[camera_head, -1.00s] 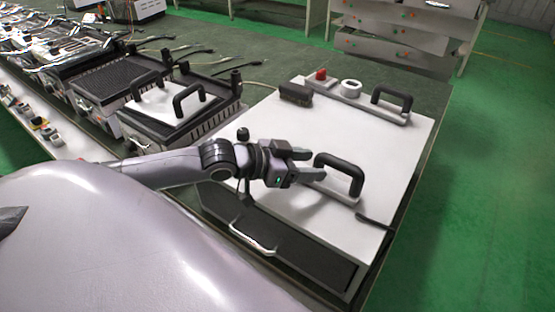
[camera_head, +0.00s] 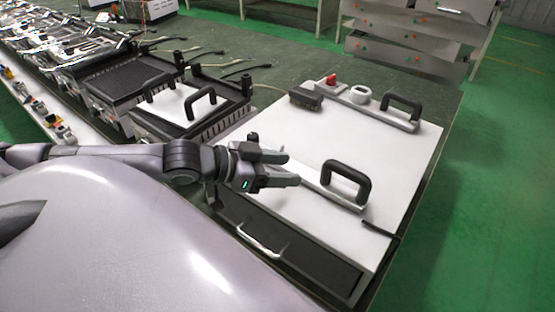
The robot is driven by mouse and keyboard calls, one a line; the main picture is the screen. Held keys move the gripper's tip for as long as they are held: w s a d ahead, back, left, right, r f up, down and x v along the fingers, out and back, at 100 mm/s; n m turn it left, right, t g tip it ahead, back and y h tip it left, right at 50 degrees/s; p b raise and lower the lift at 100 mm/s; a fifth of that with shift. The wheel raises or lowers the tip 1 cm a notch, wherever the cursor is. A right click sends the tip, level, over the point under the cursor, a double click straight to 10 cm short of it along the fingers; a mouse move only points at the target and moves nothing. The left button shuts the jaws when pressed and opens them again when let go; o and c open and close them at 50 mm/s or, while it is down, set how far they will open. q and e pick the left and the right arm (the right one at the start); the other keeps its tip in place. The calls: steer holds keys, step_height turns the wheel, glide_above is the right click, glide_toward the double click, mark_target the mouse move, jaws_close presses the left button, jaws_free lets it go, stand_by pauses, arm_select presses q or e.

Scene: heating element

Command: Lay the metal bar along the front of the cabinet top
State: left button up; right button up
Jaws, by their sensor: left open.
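The metal bar (camera_head: 350,204), pale grey with a black loop handle (camera_head: 347,181), lies on the white cabinet top (camera_head: 285,215). It runs roughly parallel to the front edge, set back from it. My left gripper (camera_head: 292,170) is open at the bar's left end, above the front part of the top. Its fingers hide part of that end, and I cannot tell whether they touch it. My right gripper is not in view.
At the back of the top are a similar strip with a black handle (camera_head: 402,106), a white ring (camera_head: 361,94), a red knob (camera_head: 331,79) and a black block (camera_head: 306,98). A black cable (camera_head: 380,230) is at the right. Grill units (camera_head: 185,105) stand left.

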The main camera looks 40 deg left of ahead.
arm_select(q)
steer(key=shift+s+a+r, duration=0.1)
steer(key=shift+s+r, duration=0.1)
steer(key=shift+s, duration=0.1)
stand_by(0.7)
